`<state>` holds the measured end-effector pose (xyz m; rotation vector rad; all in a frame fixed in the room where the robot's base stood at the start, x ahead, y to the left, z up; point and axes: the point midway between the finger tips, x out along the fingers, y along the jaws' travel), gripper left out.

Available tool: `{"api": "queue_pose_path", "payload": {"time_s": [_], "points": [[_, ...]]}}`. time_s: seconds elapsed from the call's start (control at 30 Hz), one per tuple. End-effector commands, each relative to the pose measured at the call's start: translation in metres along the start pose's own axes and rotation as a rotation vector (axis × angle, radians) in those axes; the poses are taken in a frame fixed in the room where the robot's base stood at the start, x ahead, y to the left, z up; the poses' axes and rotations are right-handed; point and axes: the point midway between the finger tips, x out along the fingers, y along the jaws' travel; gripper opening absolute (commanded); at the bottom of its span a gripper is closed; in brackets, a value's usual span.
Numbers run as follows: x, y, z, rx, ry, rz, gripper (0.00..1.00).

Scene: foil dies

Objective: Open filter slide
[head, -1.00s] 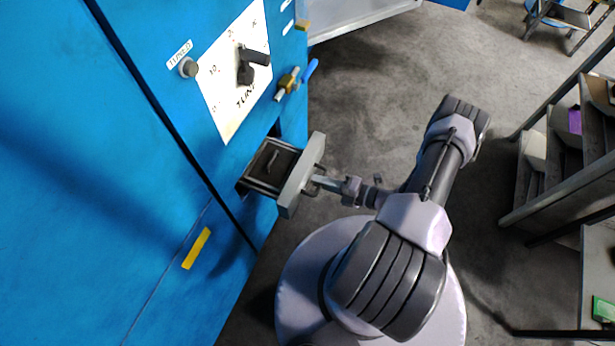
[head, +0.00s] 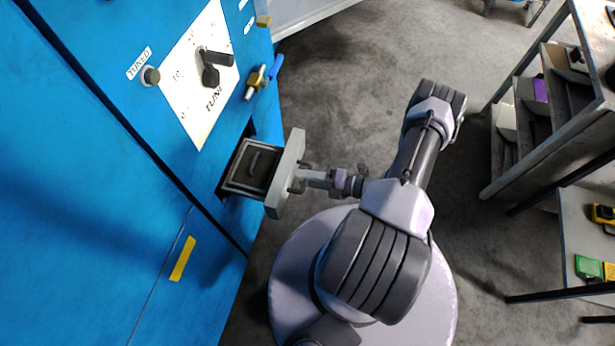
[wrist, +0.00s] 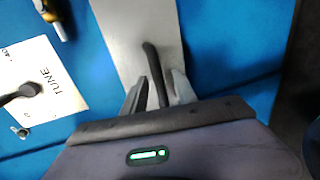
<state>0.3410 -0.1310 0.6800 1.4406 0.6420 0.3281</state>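The filter slide (head: 250,166) is a dark box with a pale rim and a small bar on top. It sticks out of an opening in the blue cabinet. Its grey front plate (head: 287,174) stands clear of the cabinet face and also shows in the wrist view (wrist: 120,35). A dark bar handle (wrist: 152,60) is on the plate. My gripper (wrist: 160,92) has its fingers on either side of this handle, close against it, and appears shut on it. In the head view my gripper (head: 305,180) is at the plate's outer face; the handle is mostly hidden there.
The blue cabinet (head: 90,170) fills the left, with a TUNE panel and black knob (head: 213,68), a grey button (head: 151,76) and a brass valve with blue lever (head: 262,78). Shelves (head: 560,130) stand at right. Grey floor (head: 340,90) is clear between.

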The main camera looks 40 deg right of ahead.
Motion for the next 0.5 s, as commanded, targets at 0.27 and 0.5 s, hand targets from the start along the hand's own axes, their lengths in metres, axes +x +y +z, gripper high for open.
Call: {"api": "queue_pose_path", "payload": {"time_s": [0.27,0.5], "points": [[-0.008,0.001,0.001,0.0,-0.002,0.001,0.34],[-0.073,0.002,0.002,-0.002,-0.008,-0.001,0.34]]}}
